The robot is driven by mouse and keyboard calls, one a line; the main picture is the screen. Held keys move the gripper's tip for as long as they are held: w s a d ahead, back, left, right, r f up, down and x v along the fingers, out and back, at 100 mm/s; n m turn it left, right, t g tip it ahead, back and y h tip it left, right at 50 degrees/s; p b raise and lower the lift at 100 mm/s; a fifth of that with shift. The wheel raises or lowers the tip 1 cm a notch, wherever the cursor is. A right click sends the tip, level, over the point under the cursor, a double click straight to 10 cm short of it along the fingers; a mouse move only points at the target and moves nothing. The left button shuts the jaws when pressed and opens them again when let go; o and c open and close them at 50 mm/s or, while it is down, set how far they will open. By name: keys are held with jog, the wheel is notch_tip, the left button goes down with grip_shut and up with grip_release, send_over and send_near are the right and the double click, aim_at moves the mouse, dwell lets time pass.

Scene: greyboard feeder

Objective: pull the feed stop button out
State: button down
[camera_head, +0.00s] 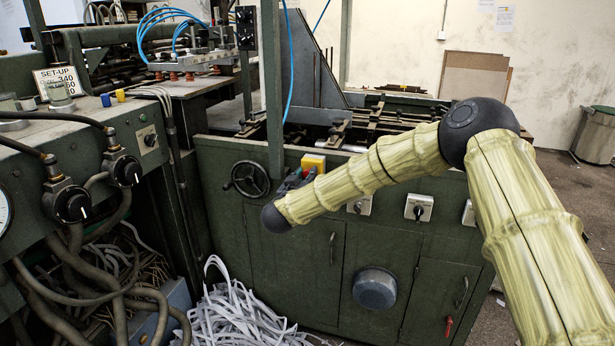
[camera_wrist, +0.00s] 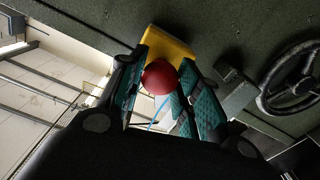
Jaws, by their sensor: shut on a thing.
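The feed stop button is a red round knob (camera_wrist: 159,77) on a yellow box (camera_wrist: 168,46) fixed to the green machine panel. In the wrist view, my gripper (camera_wrist: 160,90) has its teal-padded fingers on both sides of the red knob, shut on it. In the head view, the yellow box (camera_head: 313,162) shows just above my gripper (camera_head: 296,181), at the end of my pale sleeved arm. The knob is mostly hidden there by the gripper and wrist. I cannot tell how far the knob stands out from the box.
A black handwheel (camera_head: 250,178) sits on the panel left of the yellow box. White-plated rotary switches (camera_head: 418,207) are to its right. Grey strips (camera_head: 235,315) heap on the floor. Hoses and dials (camera_head: 72,205) crowd the left.

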jog(key=c, duration=1)
grip_release()
jog(key=shift+s, duration=0.15)
jog(key=v, duration=1.2)
